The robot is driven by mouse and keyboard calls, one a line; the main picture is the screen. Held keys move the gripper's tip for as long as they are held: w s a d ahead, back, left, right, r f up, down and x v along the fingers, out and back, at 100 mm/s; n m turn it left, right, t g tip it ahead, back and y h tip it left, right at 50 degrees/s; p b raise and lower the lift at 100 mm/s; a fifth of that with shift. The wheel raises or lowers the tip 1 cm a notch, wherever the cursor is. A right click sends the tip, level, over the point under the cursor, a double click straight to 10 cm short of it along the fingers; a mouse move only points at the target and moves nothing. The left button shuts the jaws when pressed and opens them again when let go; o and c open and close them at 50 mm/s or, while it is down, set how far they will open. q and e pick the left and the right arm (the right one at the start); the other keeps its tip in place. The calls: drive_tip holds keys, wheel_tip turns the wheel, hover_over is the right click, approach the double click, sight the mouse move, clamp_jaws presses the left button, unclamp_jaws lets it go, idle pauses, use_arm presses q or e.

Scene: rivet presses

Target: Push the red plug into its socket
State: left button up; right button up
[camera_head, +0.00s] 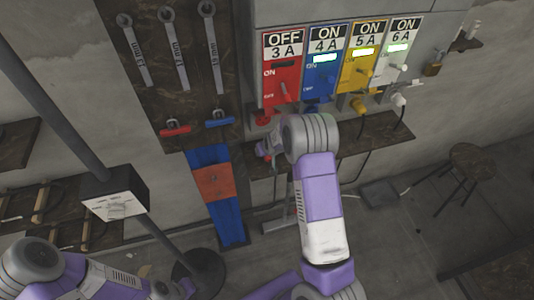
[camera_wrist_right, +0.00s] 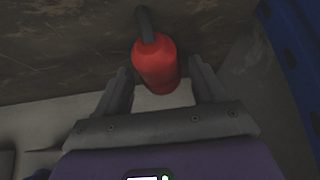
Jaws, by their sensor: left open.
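The red plug (camera_wrist_right: 155,65) is in the right wrist view, with a dark cable at its top end. My right gripper (camera_wrist_right: 162,88) is open, one finger on each side of the plug; a gap shows by the right finger. In the head view the right gripper (camera_head: 264,150) is below the red switch panel (camera_head: 282,80), which reads OFF 3 A. A red part, apparently the socket (camera_head: 263,120), shows under that panel, partly hidden by my arm.
Blue (camera_head: 323,75), yellow (camera_head: 361,70) and white (camera_head: 398,65) panels read ON, with plugs below. A brown shelf (camera_head: 380,137) runs underneath. Wrenches hang on a board (camera_head: 180,90) at left. A grey post with a box (camera_head: 115,195) stands before it. A stool (camera_head: 470,160) is at right.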

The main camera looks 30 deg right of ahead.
drive_tip(key=c, duration=0.8)
drive_tip(key=shift+r, duration=0.1)
drive_tip(key=shift+s+a+r, duration=0.1)
drive_tip(key=shift+s+r, duration=0.3)
drive_tip(key=shift+r, duration=0.05)
wheel_tip(320, 180, up, 7)
drive_tip(key=shift+f+p, duration=0.2)
drive_tip(key=shift+p, duration=0.75)
drive_tip(key=s+a, duration=0.2)
drive_tip(key=s, duration=0.7)
drive_tip(key=s+a+p, duration=0.1)
drive_tip(key=s+a, duration=0.1)
drive_tip(key=s, duration=0.7)
drive_tip(key=shift+s+a+f, duration=0.25)
drive_tip(key=shift+s+f, duration=0.05)
drive_tip(key=shift+s, duration=0.05)
drive_tip(key=w+a+r+n+y, duration=0.1)
drive_tip(key=w+a+n, duration=0.1)
drive_tip(key=a, duration=1.1)
drive_tip(key=shift+r+n+y, duration=0.3)
drive_tip(key=shift+r, duration=0.05)
